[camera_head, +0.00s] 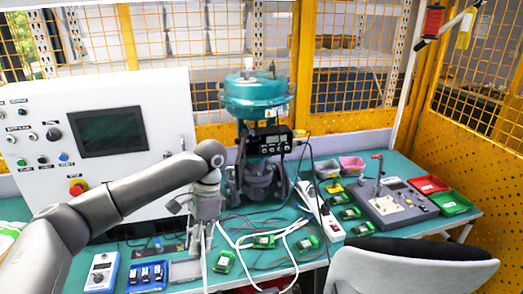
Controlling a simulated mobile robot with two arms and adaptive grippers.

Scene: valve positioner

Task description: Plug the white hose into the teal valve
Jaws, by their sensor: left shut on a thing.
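The teal valve (255,97) stands upright at the back middle of the table, with a black positioner box (268,140) on its front and a dark flanged body below. My left gripper (203,243) points down in front of and to the left of the valve body, apart from the teal top. It is shut on the white hose (206,268), which hangs from the fingertips toward the front edge. The fingertips are small, so the exact grip is hard to make out. Other white lines (240,262) lie on the table to the right. My right gripper is out of view.
A white control cabinet (95,135) stands at the left. Green modules (264,241), a power strip (326,215) and loose wires crowd the teal table (395,165). A grey calibrator (395,204) and trays sit at the right. A chair (410,270) blocks the front right.

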